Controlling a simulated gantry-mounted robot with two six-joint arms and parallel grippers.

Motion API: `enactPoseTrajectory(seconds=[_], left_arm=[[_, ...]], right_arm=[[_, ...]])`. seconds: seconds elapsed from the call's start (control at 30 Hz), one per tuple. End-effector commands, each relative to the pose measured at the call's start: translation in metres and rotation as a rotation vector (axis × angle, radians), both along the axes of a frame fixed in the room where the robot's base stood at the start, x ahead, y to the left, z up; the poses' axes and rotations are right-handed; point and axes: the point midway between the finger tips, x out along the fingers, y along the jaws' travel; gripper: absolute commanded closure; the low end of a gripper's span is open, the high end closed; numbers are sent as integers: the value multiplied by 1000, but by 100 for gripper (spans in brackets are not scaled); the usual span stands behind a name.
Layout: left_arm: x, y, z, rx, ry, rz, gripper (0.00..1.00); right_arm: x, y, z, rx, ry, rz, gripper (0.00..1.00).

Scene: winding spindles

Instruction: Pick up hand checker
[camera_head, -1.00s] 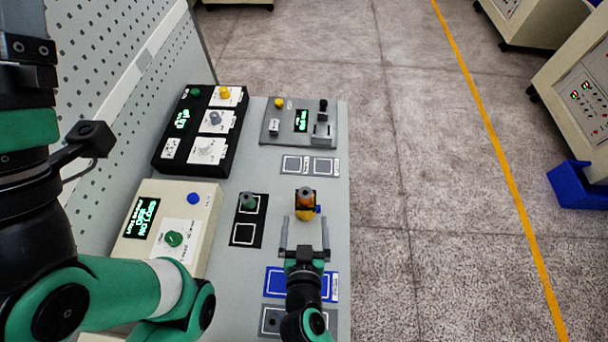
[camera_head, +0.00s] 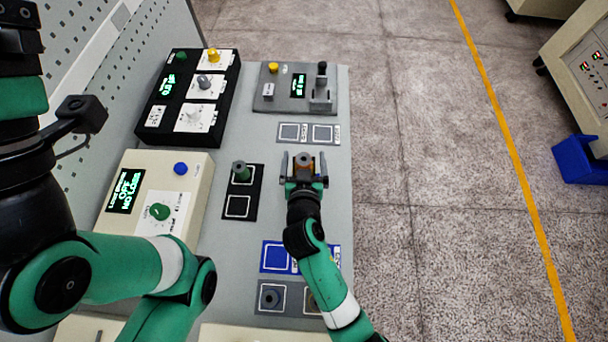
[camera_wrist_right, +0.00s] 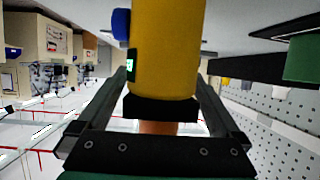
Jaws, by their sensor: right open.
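The hand checker is a yellow cylinder with a black band, a small green display and a blue knob on its side; it fills the middle of the right wrist view (camera_wrist_right: 165,50). In the head view its brown-orange top (camera_head: 304,160) shows between the fingers of my right gripper (camera_head: 303,166). That gripper is open, with one finger on each side of the checker; gaps show between body and fingers in the wrist view. The checker's base is hidden in the head view.
A green-topped spindle (camera_head: 240,171) stands on a black two-square mat left of the right gripper. A cream meter box (camera_head: 190,205), a black panel (camera_head: 215,130) and a grey device (camera_head: 268,104) stand around. Blue (camera_head: 273,256) and grey (camera_head: 256,300) mats lie in front.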

Motion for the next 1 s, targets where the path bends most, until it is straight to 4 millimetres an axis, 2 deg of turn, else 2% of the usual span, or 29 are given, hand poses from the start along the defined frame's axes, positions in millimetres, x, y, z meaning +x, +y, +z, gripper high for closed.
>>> enactPoseTrajectory(seconds=[0.2, 0.23, 0.77, 1.0], left_arm=[[0, 0, 0, 0, 0, 0, 0], [0, 0, 0, 0, 0, 0, 0], [0, 0, 0, 0, 0, 0, 0], [0, 0, 0, 0, 0, 0, 0]], right_arm=[[2, 0, 0, 0, -1, 1, 0], [2, 0, 0, 0, -1, 1, 4], [2, 0, 0, 0, -1, 0, 99], [2, 0, 1, 1, -3, 1, 100]])
